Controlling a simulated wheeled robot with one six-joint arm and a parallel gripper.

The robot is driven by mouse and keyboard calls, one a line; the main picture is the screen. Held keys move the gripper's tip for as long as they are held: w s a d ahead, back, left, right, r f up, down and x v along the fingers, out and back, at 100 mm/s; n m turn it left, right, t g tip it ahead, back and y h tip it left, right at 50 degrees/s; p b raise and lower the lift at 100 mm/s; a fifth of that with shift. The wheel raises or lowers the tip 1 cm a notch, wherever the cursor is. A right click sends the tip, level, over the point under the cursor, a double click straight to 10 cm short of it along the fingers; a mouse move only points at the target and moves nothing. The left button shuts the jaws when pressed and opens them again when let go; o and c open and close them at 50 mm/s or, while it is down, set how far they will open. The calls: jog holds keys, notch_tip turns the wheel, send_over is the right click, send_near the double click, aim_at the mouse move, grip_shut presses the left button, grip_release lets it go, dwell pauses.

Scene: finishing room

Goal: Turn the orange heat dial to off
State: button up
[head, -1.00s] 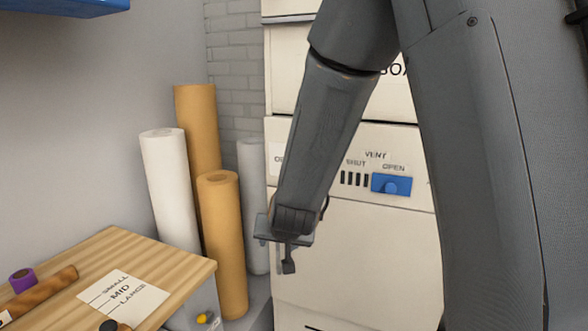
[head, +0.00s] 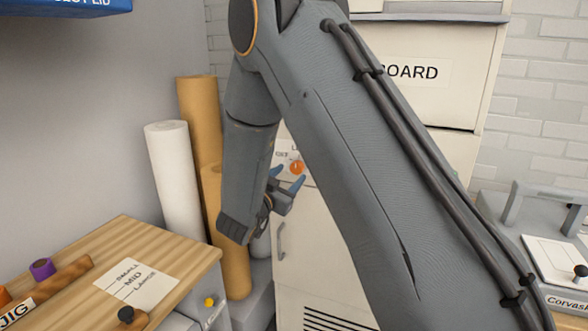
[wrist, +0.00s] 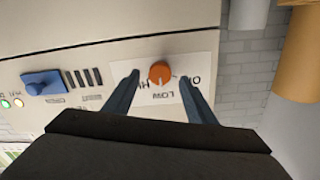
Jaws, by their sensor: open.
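The orange heat dial (head: 297,168) sits on a white label plate on the front of the cream cabinet. In the wrist view, where the panel is upside down, the dial (wrist: 160,72) shows between my two fingers. A pale mark on it appears to point down toward the word LOW. HI is partly hidden by the left finger and OFF by the right one. My gripper (head: 287,177) is open and empty, with its blue-grey fingertips just short of the panel. In the wrist view the gripper (wrist: 160,88) straddles the dial, with no contact visible.
The blue vent slider (wrist: 45,84) and dark slots lie left of the dial in the wrist view. Paper rolls (head: 173,180) stand left of the cabinet. A wooden bench (head: 110,250) with a label sheet is at lower left. A cabinet handle (head: 282,240) is below the dial.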

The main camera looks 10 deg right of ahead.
aim_at(296, 169)
jog(key=shift+p+x, duration=0.5)
jog(key=shift+x, duration=1.5)
jog(key=c, duration=1)
jog(key=shift+c, duration=0.2)
jog(key=shift+n, duration=0.4)
jog(key=n+p, duration=0.1)
jog(key=n, duration=0.4)
jog(key=shift+n, duration=0.3)
jog(key=n+p, duration=0.1)
jog(key=n, duration=0.4)
jog(key=shift+d+n+p, duration=0.1)
jog(key=shift+n+p, duration=0.2)
